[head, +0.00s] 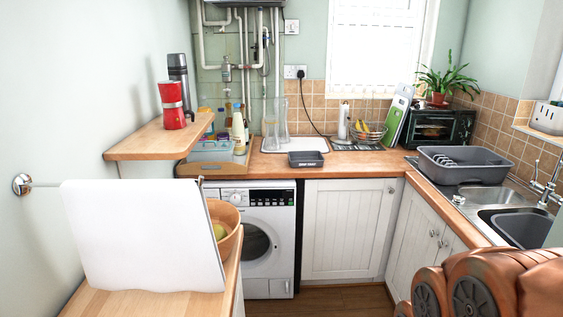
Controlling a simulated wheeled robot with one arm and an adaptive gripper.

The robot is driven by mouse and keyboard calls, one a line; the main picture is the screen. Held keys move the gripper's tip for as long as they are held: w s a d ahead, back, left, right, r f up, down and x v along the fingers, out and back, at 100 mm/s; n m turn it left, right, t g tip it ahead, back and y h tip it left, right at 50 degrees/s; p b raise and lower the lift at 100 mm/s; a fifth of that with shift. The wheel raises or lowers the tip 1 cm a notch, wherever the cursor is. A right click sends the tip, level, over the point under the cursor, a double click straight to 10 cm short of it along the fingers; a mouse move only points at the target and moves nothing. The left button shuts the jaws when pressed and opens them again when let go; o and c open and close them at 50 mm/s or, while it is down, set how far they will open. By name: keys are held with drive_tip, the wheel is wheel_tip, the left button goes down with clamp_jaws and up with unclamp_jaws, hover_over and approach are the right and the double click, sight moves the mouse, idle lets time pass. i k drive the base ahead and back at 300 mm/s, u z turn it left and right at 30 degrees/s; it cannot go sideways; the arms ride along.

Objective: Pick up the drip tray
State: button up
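A small dark grey tray (305,159), which looks like the drip tray, lies on the wooden counter (350,164) near its front edge, above the gap to the right of the washing machine. It appears upright, with pale marks on its front side. A white tray (272,146) lies just behind it, with glass jars (282,121) on it. Copper-coloured rounded parts with dark discs, which look like my arm, fill the bottom right corner. My gripper is not in view, so its opening and anything in it cannot be seen.
A bottle crate (206,171) stands left of the trays; a fruit basket (366,135) is to the right. A grey dish rack (463,165) sits by the sink (515,226). Wooden floor (345,299) shows before the cabinets.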

sight(312, 158)
drive_tip(key=i, duration=2.55)
drive_tip(key=u, duration=1.25)
